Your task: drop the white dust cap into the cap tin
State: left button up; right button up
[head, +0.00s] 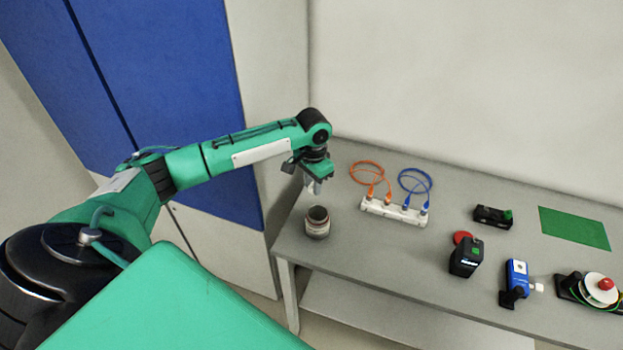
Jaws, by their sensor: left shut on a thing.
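The cap tin (317,229), a small round open tin with a dark inside and a pale label band, stands at the table's left end. My left gripper (314,188) points down just above and slightly behind the tin in the picture, apart from it. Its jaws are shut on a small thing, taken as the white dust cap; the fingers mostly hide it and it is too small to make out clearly. My right gripper is out of view.
Right of the tin, a white strip (394,212) holds orange (367,173) and blue (415,182) looped cables. Farther right are a black box (466,258), a blue device (516,277) with a white end piece (538,287), a black holder (492,217), a green mat (574,228) and a reel (599,289).

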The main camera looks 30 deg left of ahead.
pick_arm(q)
jog(key=shift+f, duration=0.45)
notch_tip(320, 180, down, 4)
jog(key=b, duration=0.3)
jog(key=shift+a+f+b, duration=0.1)
jog(key=shift+f+b, duration=0.05)
jog(key=shift+b, duration=0.2)
jog(key=o, duration=1)
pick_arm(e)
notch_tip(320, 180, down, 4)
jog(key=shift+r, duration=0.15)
